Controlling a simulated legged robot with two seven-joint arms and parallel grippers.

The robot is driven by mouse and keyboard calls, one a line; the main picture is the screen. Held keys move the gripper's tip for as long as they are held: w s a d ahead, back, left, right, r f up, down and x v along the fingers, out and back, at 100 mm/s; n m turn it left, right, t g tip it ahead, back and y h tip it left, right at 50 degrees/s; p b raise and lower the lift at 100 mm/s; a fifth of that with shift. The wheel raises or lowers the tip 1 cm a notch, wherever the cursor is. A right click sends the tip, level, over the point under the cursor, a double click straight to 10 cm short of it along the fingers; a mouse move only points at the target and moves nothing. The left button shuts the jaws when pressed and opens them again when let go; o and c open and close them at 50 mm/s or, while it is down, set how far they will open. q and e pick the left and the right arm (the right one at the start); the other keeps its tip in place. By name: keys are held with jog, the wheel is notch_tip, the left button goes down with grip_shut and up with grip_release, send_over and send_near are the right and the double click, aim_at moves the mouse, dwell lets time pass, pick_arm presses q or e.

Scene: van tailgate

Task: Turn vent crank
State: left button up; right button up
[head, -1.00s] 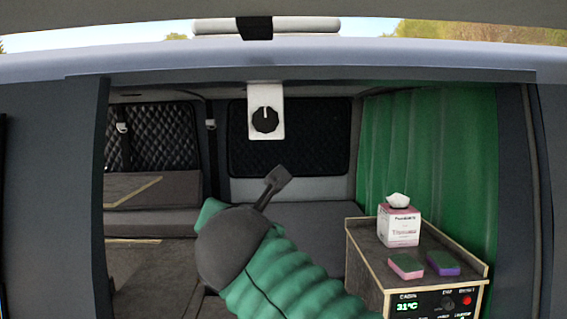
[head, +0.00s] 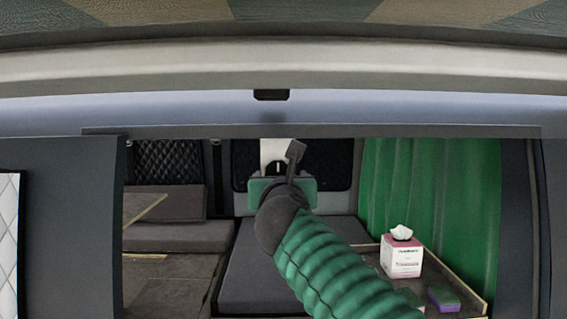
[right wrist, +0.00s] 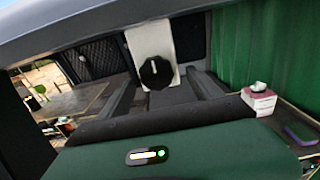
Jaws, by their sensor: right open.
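The vent crank is a round black knob with a white pointer line, mounted on a white plate. In the right wrist view the knob (right wrist: 155,72) sits ahead of my right gripper (right wrist: 162,78), between its two dark, spread fingers. The pointer stands close to upright there. The white plate (right wrist: 149,38) rises above the knob. In the head view the plate (head: 272,149) shows above my right gripper, whose green and dark body hides most of the knob. The fingers are open and empty; I cannot tell the exact gap to the knob. My left gripper is not in view.
A tissue box (head: 401,257) and a purple-green sponge (head: 444,298) sit on the cabinet at the right. A green curtain (head: 430,210) hangs behind them. The van's top opening edge (head: 200,131) runs above my arm. Grey seats (head: 180,237) lie left.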

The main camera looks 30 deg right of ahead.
aim_at(278, 173)
jog(key=w, duration=0.2)
jog(key=shift+w+a+r, duration=0.15)
jog(key=shift+w+a, duration=0.05)
jog(key=shift+w, duration=0.2)
jog(key=shift+s+d, duration=0.2)
jog(key=shift+d, duration=0.35)
jog(key=shift+c, duration=0.7)
jog(key=shift+s+d, duration=0.1)
jog(key=shift+d, duration=0.25)
jog(key=c, duration=0.5)
jog(key=shift+a, duration=0.35)
jog(key=c, duration=0.7)
